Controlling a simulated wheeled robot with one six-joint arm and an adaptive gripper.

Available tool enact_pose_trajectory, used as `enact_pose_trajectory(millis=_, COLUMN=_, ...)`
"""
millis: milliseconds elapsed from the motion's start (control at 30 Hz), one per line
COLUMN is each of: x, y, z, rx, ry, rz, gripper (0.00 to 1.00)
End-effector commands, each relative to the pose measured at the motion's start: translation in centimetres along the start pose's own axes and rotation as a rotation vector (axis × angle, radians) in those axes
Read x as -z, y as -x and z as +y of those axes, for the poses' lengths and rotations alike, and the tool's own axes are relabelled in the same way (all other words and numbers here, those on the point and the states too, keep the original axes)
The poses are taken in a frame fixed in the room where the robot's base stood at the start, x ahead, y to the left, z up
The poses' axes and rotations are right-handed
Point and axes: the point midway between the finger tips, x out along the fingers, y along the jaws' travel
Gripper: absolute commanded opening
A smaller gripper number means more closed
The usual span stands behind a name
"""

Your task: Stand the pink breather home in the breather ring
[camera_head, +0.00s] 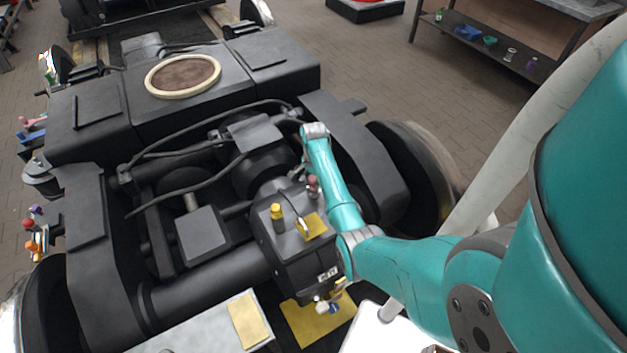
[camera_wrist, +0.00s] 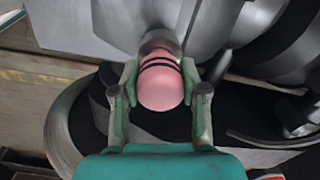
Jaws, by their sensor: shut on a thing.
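The pink breather (camera_wrist: 162,88), with black bands, is between the two fingers of my gripper (camera_wrist: 160,77) in the wrist view. My gripper is shut on it. Its far end meets or overlaps a rounded grey part (camera_wrist: 160,42); I cannot tell whether this is the breather ring or whether the breather is seated in it. In the head view my arm reaches over the right of the black bogie, and I cannot make out the gripper or the held breather there.
A yellow-capped fitting (camera_head: 277,217) and a dark red knobbed fitting (camera_head: 313,186) stand on the black gear housing (camera_head: 300,262). Black cables (camera_head: 200,146) and a wheel (camera_head: 420,165) lie close to my arm. A cream ring (camera_head: 182,92) tops the bogie frame.

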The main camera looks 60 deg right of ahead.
Motion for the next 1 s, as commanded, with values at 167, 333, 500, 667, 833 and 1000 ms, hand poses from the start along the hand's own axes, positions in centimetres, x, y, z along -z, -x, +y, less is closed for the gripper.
enact_pose_trajectory(millis=167, x=0.0, y=-0.4, z=0.0, rx=0.000, ry=0.000, rz=0.000, gripper=0.06)
enact_pose_trajectory(millis=333, x=0.0, y=-0.7, z=0.0, rx=0.001, ry=0.000, rz=0.000, gripper=0.06)
enact_pose_trajectory(millis=500, x=0.0, y=-1.1, z=0.0, rx=0.000, ry=0.000, rz=0.000, gripper=0.06)
enact_pose_trajectory(millis=667, x=0.0, y=-1.4, z=0.0, rx=0.000, ry=0.000, rz=0.000, gripper=0.06)
enact_pose_trajectory(millis=833, x=0.0, y=-1.8, z=0.0, rx=0.000, ry=0.000, rz=0.000, gripper=0.06)
enact_pose_trajectory(millis=1000, x=0.0, y=-1.8, z=0.0, rx=0.001, ry=0.000, rz=0.000, gripper=0.73)
